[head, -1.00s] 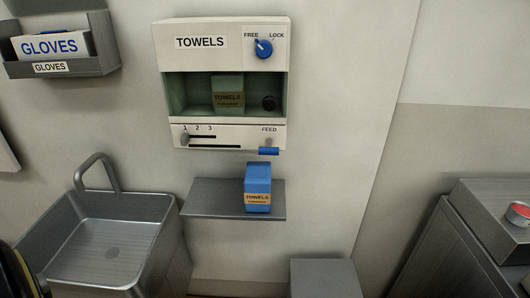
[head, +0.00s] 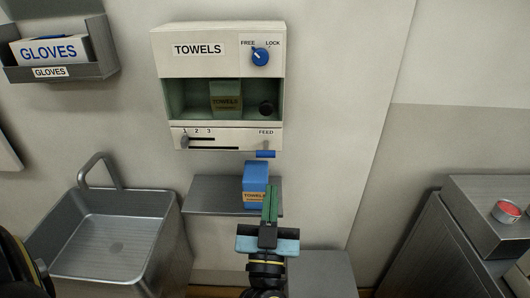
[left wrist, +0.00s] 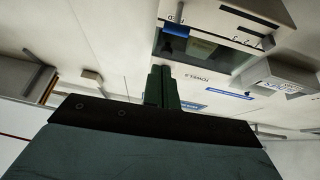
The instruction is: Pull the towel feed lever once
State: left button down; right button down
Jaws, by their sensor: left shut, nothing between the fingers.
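The white towel dispenser (head: 217,37) hangs on the wall in the head view. Its blue feed lever (head: 265,154) sticks out under the FEED label at the lower right. My left gripper (head: 270,190) points up from below, its green fingers shut together and empty. In the picture the fingertips are a little below the lever, with a gap; the depth between them is hard to judge. The shut fingers also show in the left wrist view (left wrist: 162,86), near the dark opening of a white housing. My right gripper is not in view.
A blue towel packet (head: 255,178) stands on the grey shelf (head: 210,194), partly hidden by my gripper. The dispenser's blue knob (head: 260,57) points toward FREE. A metal sink (head: 110,240) stands left, and a cabinet (head: 460,245) with a red-topped item (head: 507,211) right.

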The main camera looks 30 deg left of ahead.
aim_at(265, 154)
pick_arm(q)
jog(key=shift+s+a+r+n+y, duration=0.3)
jog(key=shift+r+y, duration=0.15)
jog(key=shift+r, duration=0.1)
jog(key=shift+s+a+r+n+y, duration=0.15)
jog(key=shift+a+r+n+y, duration=0.15)
jog(key=shift+r+y, duration=0.2)
jog(key=shift+w+r, duration=0.1)
jog(key=shift+h, duration=0.25)
jog(key=w+a, duration=0.1)
jog(key=w, duration=0.1)
jog(key=w+a+r+p, duration=0.1)
jog(key=w+a, duration=0.1)
jog(key=w, duration=0.1)
jog(key=w+a+r, duration=0.1)
jog(key=w, duration=0.1)
jog(key=shift+w+a+p, duration=0.3)
jog(key=shift+w, duration=0.1)
jog(key=shift+f, duration=0.55)
